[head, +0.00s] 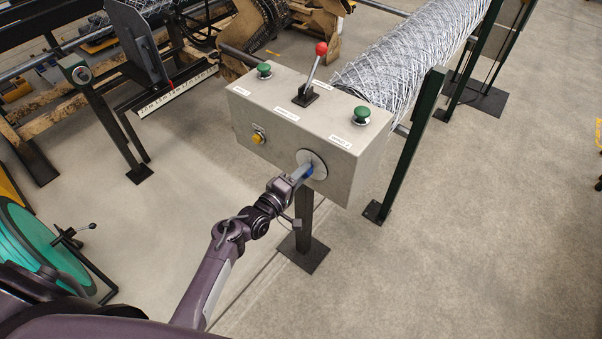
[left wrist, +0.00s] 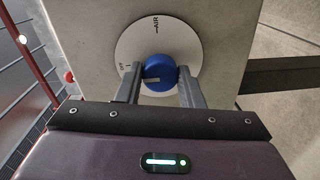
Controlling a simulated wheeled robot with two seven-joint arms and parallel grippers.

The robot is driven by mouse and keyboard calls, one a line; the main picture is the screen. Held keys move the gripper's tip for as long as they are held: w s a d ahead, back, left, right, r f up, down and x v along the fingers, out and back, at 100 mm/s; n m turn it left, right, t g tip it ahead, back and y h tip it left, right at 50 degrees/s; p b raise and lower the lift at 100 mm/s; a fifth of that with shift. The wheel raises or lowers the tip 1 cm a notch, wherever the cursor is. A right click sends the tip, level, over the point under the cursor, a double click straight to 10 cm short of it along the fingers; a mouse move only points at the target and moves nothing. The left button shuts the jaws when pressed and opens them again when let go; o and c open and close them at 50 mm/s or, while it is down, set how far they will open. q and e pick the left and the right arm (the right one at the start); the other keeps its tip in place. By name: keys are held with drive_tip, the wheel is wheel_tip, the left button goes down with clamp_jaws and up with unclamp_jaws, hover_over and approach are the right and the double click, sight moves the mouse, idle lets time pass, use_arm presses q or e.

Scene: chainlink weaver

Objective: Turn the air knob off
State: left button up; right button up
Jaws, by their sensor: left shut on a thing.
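The blue air knob (left wrist: 158,72) sits on a round white dial plate (left wrist: 186,36) marked AIR at the top and OFF at the left in the left wrist view. Its pale pointer mark lies on the left part of the knob's face. My left gripper (left wrist: 160,84) is shut on the knob, with one finger at each side. In the head view my left gripper (head: 302,173) reaches the dial plate (head: 318,158) on the front of the grey control box (head: 262,108), and only a little blue of the knob (head: 309,170) shows. My right gripper is not in view.
The box carries two green buttons (head: 264,70), a red-topped lever (head: 321,48) and a yellow button (head: 258,138). It stands on a dark post (head: 304,215). A rolled wire mesh (head: 400,60) lies behind it. Open floor (head: 480,240) lies to the right.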

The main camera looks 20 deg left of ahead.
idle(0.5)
use_arm(q)
drive_tip(key=o, duration=1)
drive_tip(key=v, duration=0.8)
drive_tip(key=shift+b, duration=0.45)
